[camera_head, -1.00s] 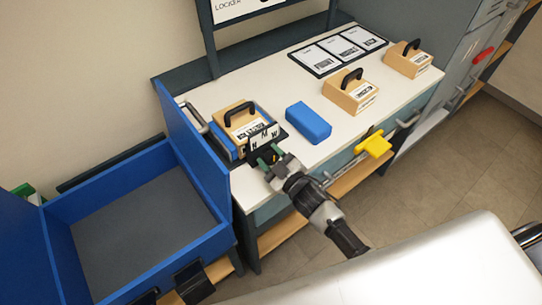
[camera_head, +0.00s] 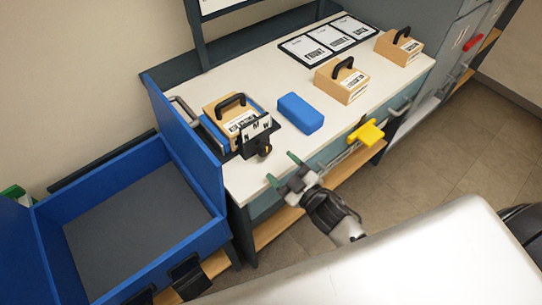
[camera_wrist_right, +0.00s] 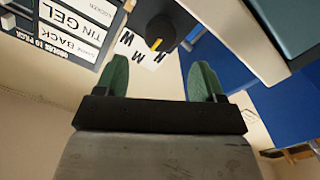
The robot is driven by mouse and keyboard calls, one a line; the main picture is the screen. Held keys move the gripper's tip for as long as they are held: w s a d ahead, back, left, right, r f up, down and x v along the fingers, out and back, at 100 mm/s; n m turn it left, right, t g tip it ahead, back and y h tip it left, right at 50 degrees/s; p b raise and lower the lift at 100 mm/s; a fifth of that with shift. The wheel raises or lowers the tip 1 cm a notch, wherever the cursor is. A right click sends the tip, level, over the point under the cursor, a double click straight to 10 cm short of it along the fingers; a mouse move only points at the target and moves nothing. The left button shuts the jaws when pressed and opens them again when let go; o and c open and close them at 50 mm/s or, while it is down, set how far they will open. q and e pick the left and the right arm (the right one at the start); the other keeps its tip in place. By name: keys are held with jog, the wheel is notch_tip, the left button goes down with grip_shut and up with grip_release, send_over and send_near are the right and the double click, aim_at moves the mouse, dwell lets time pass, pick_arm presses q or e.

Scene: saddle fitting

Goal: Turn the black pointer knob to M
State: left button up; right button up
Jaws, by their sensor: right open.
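The black pointer knob (camera_head: 264,149) with a yellow mark sits on the front of a black fixture (camera_head: 237,153), below a white letter plate (camera_head: 255,133). In the right wrist view the knob (camera_wrist_right: 159,30) is ahead of the fingers, with its yellow mark over the plate (camera_wrist_right: 140,53) and the letters W, M and N around it. I cannot tell exactly which letter it points to. My right gripper (camera_head: 281,170) is open and empty, its green fingertips apart from the knob, to its lower right. It also shows in the right wrist view (camera_wrist_right: 160,76). My left gripper is not in view.
A wooden block with a black handle (camera_head: 222,108) sits in the fixture. A blue block (camera_head: 300,113) lies beside it on the white bench (camera_head: 260,75). Two more handled blocks stand farther right. A yellow piece (camera_head: 367,133) is at the bench front; a blue bin (camera_head: 120,158) stands left.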

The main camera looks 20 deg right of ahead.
jog(key=v, duration=0.2)
jog(key=shift+s+d, duration=0.1)
jog(key=shift+s, duration=0.2)
jog(key=s+d+f+m+g+h, duration=0.2)
jog(key=s+f, duration=0.1)
jog(key=f, duration=0.6)
jog(key=s+d+f+m+g+h, duration=0.1)
jog(key=s+f+g, duration=0.2)
jog(key=f, duration=0.6)
jog(key=s+d+f+m+g+h, duration=0.2)
jog(key=s+f, duration=0.2)
jog(key=f, duration=0.5)
jog(key=s+f+m+g, duration=0.1)
jog(key=s+f+g, duration=0.3)
jog(key=s+f, duration=0.3)
jog(key=s+f+m+g+h, duration=0.1)
jog(key=s+f+g, duration=0.4)
jog(key=s, duration=1.1)
notch_tip(320, 180, down, 3)
jog(key=shift+s+d+r+m, duration=0.2)
jog(key=shift+s+m, duration=0.1)
jog(key=shift+s, duration=0.1)
